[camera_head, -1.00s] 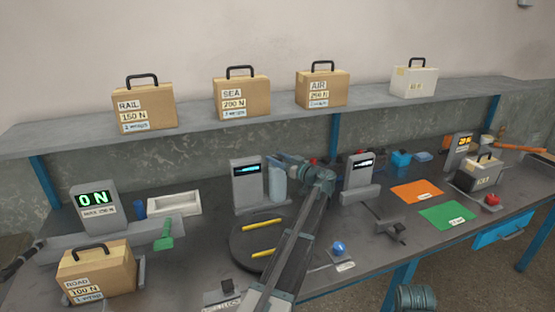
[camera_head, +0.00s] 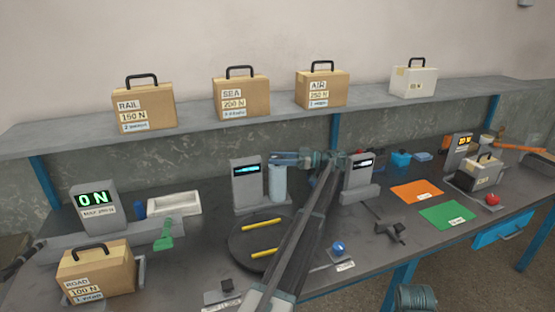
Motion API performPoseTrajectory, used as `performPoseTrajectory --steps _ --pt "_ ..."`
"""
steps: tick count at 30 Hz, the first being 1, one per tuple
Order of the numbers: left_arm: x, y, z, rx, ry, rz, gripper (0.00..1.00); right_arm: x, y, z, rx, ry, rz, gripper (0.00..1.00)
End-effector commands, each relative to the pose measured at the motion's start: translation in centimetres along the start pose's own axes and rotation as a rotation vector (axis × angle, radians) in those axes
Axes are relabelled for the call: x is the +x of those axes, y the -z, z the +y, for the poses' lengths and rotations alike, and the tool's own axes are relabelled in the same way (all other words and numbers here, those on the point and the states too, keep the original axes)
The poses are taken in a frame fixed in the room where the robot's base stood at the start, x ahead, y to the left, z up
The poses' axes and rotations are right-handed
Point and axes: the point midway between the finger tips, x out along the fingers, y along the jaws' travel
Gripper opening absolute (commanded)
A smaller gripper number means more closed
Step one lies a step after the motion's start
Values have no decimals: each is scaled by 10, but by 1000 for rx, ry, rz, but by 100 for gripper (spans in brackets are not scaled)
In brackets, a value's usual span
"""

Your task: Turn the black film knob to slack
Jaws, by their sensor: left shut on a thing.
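My left gripper (camera_head: 280,158) reaches in from the right, its fingers pointing left just above the pale upright film roll (camera_head: 278,184). It is shut at the top of the roll, where the black film knob is; the knob itself is hidden by the fingers. A grey post (camera_head: 246,195) with a lit blue-white bar display stands directly left of the roll. My right gripper is not in view.
A dark round turntable (camera_head: 245,240) with two yellow strips lies in front of the post. Another grey display post (camera_head: 360,182) stands close right of my wrist. A ROAD case (camera_head: 90,270) sits at the left. Several cases stand on the shelf (camera_head: 190,133) above.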

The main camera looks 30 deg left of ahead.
Motion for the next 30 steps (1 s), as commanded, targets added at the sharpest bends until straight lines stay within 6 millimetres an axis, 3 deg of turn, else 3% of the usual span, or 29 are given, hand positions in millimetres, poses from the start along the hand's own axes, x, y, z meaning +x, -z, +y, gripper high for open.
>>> performPoseTrajectory --steps 18,19,24,30 --pt "0 0 0 0 39 0 0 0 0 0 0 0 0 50" --pt "0 0 0 0 38 0 56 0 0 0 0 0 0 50" --pt "0 0 0 0 38 0 84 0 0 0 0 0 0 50" --pt "0 0 0 0 38 0 84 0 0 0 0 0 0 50"
